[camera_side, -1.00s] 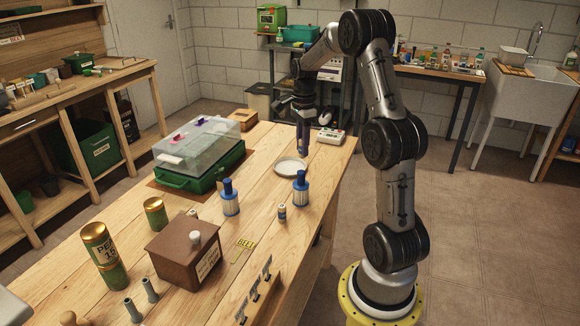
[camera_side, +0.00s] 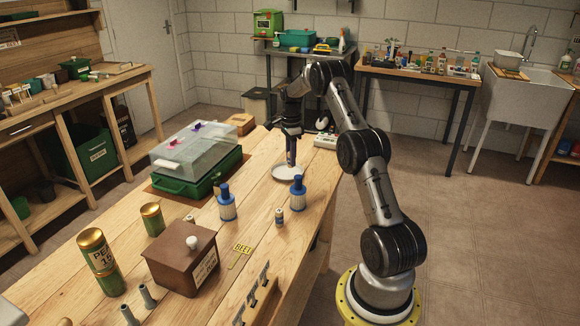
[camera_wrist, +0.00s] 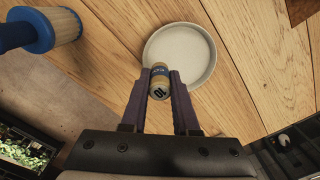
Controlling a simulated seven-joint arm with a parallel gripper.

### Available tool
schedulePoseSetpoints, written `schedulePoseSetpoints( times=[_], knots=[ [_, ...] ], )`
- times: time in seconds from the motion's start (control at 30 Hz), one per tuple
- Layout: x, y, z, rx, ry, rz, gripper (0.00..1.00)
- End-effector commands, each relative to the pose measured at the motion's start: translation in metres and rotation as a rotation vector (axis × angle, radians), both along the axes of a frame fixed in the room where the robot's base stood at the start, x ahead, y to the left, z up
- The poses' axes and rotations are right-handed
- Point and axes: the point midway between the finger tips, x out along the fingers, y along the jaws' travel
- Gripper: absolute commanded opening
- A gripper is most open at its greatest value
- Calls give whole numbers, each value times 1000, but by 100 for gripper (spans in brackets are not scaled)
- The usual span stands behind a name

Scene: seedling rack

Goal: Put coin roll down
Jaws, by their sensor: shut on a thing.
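My gripper (camera_wrist: 160,88) is shut on the coin roll (camera_wrist: 159,82), a small tan cylinder with a dark blue band and a dark mark on its end. In the wrist view the roll sits between the fingertips and overlaps the near edge of the round white saucer (camera_wrist: 190,52). In the side view my gripper (camera_side: 291,163) points down over the saucer (camera_side: 284,177) on the wooden table. The held roll cannot be made out there. How far it is above the saucer, or whether it touches, I cannot tell.
A similar small banded cylinder (camera_side: 279,217) stands on the table. A green tray with a clear lid (camera_side: 190,155) is to the left. A brown box (camera_side: 175,262) stands nearer the camera.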

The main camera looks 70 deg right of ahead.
Motion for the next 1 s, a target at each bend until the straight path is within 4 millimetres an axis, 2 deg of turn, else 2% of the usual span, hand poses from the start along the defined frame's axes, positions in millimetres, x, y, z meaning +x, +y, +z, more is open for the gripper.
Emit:
schedulePoseSetpoints(
  times=[0.27,0.5,0.87,0.9,1.0],
  knots=[
    [7,-8,-13,0,0,0,0],
    [7,-8,-42,0,0,0,0],
    [7,-8,-45,-1,-1,0,0],
    [7,-8,-46,0,0,0,30],
    [7,-8,-46,0,0,0,48]
  ],
)
